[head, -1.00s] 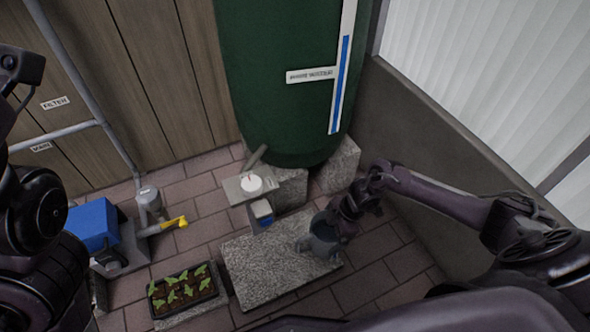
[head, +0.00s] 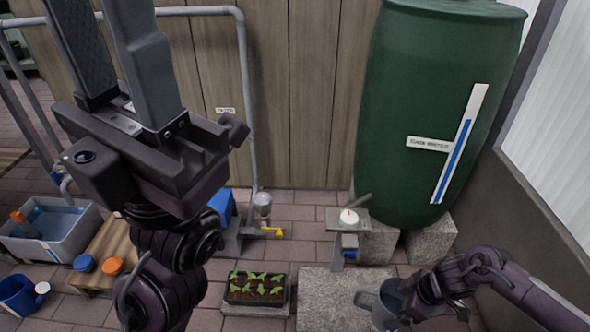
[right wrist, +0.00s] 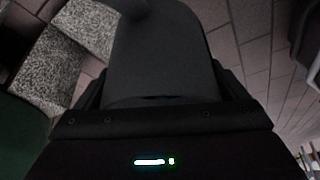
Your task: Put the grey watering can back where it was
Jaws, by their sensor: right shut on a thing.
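The grey watering can (head: 383,304) is at the lower right of the head view, upright or nearly so, by the right edge of a speckled stone slab (head: 325,284). My right gripper (head: 408,298) comes in from the right and is shut on the can. Whether the can touches the slab or hangs just above it I cannot tell. In the right wrist view a dark grey shape fills the middle, and the can is not clearly made out. My left gripper (head: 112,30) is raised close to the head camera, its two fingers pointing up and apart, empty.
A green barrel (head: 430,110) stands on stone blocks behind. The slab's top is bare.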

